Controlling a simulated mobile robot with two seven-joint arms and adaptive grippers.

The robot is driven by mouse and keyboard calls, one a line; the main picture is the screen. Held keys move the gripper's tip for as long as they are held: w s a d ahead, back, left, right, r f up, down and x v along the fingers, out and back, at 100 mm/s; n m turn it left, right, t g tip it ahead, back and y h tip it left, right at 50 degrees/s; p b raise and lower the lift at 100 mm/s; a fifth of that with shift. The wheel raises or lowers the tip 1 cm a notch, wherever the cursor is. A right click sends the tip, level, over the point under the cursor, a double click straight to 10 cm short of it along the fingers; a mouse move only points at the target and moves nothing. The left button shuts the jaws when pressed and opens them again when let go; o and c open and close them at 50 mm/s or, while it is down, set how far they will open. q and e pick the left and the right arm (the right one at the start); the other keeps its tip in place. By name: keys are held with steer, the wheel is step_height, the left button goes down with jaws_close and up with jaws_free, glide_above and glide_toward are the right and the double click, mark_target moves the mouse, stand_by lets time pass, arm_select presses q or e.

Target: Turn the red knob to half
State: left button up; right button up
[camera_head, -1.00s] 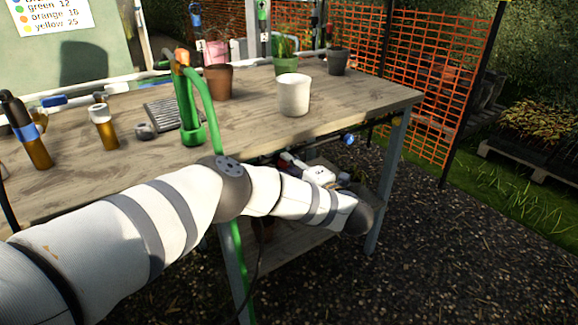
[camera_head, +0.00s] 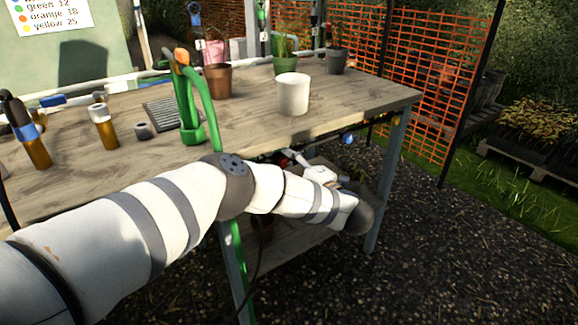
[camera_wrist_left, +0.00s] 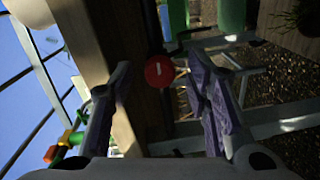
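The round red knob (camera_wrist_left: 159,71) shows in the left wrist view, in front of the table's wooden edge board (camera_wrist_left: 122,40). My left gripper (camera_wrist_left: 160,70) is open, with one purple-padded finger on each side of the knob. I see gaps between the fingers and the knob; their depth to it is hard to tell. In the head view my left arm crosses in front of the table, and its hand is low under the edge, mostly hidden. The knob is not clearly visible there. My right gripper is out of view.
A wooden table (camera_head: 350,100) holds a white pot (camera_head: 293,94), a brown pot (camera_head: 217,81), a green stand with hose (camera_head: 188,100) and amber bottles (camera_head: 105,127). A blue knob (camera_head: 348,138) sits under the table's front edge. Gravel at right is open.

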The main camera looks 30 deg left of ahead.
arm_select(q)
steer(key=v, duration=1.2)
steer(key=s+d+f+m+t+h+p, duration=0.25)
steer(key=d+f+m+t+h, duration=0.4)
steer(key=f+m+h, duration=0.65)
steer(key=s+d+f+m+g+h, duration=0.1)
steer(key=s+f+m+g, duration=0.2)
steer(key=s+m, duration=0.35)
steer(key=s+d+f+m+g+h, duration=0.1)
steer(key=s+f+m+g, duration=0.2)
steer(key=s, duration=0.6)
steer(key=s+a+m+g, duration=0.2)
steer(key=s+g, duration=0.1)
steer(key=s, duration=0.7)
steer(key=s+a+r+m+g+p, duration=0.1)
steer(key=s+a+m+g, duration=0.1)
steer(key=s, duration=0.8)
steer(key=s+a+m+g+h, duration=0.1)
steer(key=s+a+m+g, duration=0.2)
steer(key=s, duration=0.7)
steer(key=shift+s+r+g+p, duration=0.3)
steer(key=shift+r+g, duration=0.1)
steer(key=shift+g, duration=0.45)
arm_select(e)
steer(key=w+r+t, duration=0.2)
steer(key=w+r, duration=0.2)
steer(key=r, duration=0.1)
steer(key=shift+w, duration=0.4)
